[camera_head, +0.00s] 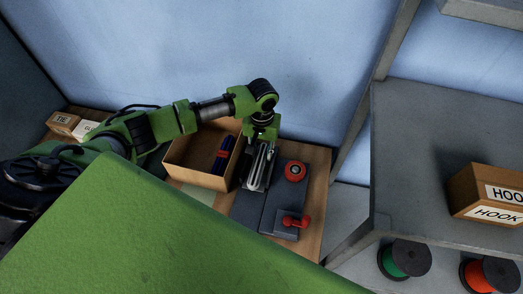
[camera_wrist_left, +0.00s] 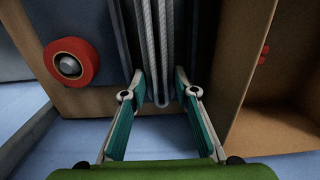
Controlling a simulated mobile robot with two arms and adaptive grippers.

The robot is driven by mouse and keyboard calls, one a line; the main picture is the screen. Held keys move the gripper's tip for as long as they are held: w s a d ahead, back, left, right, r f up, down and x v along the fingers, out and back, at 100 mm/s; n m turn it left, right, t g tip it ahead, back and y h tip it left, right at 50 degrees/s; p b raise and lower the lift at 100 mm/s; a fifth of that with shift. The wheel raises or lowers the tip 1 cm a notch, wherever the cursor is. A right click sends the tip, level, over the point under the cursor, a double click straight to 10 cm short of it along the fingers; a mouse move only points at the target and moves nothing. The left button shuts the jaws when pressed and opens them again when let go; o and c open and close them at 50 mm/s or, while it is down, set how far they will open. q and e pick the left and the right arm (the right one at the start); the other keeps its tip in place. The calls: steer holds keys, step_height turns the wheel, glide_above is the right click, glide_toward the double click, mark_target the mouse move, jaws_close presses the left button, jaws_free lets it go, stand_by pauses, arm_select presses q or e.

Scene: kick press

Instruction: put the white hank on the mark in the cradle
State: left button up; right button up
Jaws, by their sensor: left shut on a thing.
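My left gripper (camera_head: 260,144) reaches down from above at the back of the wooden bench. It is shut on the white hank (camera_head: 257,170), a bundle of pale looped strands. In the left wrist view the hank (camera_wrist_left: 153,40) runs between the two teal-padded fingers (camera_wrist_left: 161,84), its looped end near the fingertips. The hank is in or just over the dark grey cradle (camera_head: 246,208); I cannot tell whether it touches the bottom. The mark is not visible. My right gripper is not in view.
An open cardboard box (camera_head: 184,172) with a dark blue and red bundle (camera_head: 222,157) stands left of the cradle. A red round knob (camera_head: 295,171) and a red handle (camera_head: 292,221) are to its right. A grey shelf (camera_head: 425,140) stands farther right.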

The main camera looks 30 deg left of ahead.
arm_select(q)
steer(key=shift+f, duration=0.55)
steer(key=o, duration=1.3)
steer(key=shift+r, duration=0.1)
step_height(320, 180, up, 12)
steer(key=shift+f, duration=0.1)
stand_by(0.3)
